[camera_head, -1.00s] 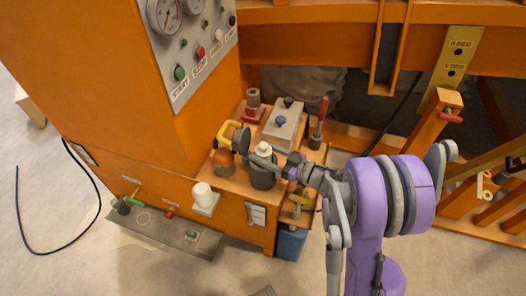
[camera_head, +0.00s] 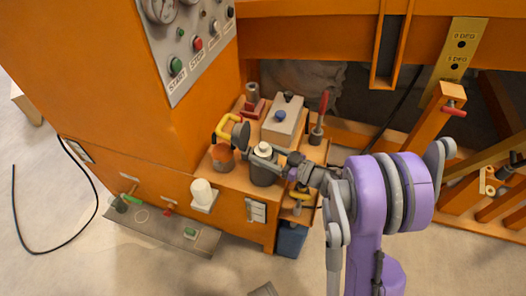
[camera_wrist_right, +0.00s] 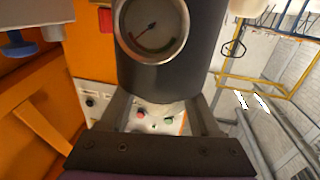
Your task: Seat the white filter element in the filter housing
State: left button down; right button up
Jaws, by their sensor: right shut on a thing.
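The white filter element (camera_head: 262,148) shows in the head view as a pale top just above the dark filter housing (camera_head: 264,176). How deep it sits in the housing is hidden. My right gripper (camera_head: 264,156) reaches in from the right at the housing's rim and is shut on the element. In the right wrist view the dark housing (camera_wrist_right: 155,78), with a round gauge on its side, covers the fingertips. The fingers of my right gripper (camera_wrist_right: 155,115) show on both sides below it. My left gripper is not in view.
A copper-brown cup (camera_head: 222,157) and a yellow handle (camera_head: 228,124) are left of the housing. A grey box with a blue knob (camera_head: 283,119) and a red-handled tool (camera_head: 322,110) stand behind it.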

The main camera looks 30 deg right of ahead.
jog(key=o, duration=1.5)
jog(key=p+v, duration=0.1)
jog(key=v, duration=0.9)
jog(key=shift+s+d+r, duration=0.1)
jog(key=shift+s+d, duration=0.05)
jog(key=shift+s, duration=0.25)
